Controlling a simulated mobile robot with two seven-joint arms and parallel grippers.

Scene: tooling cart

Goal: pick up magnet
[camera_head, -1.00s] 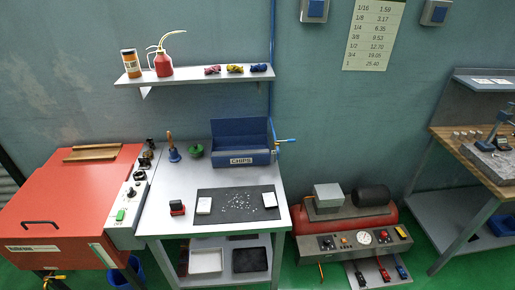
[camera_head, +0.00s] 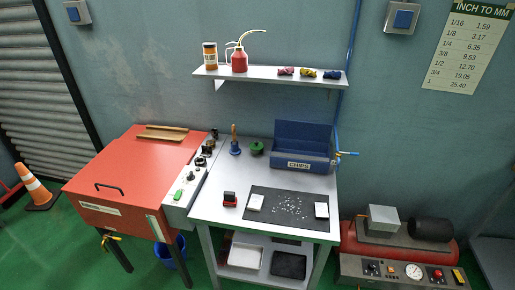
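A small red and black block (camera_head: 230,199), which looks like the magnet, sits on the grey cart top, left of the black mat (camera_head: 259,219). The mat bears scattered bright chips (camera_head: 290,205) and two small white blocks, one at its left (camera_head: 255,202) and one at its right (camera_head: 321,211). Neither of my grippers shows in the head view.
A red cabinet (camera_head: 125,185) is left; a compressor (camera_head: 400,255) is right.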

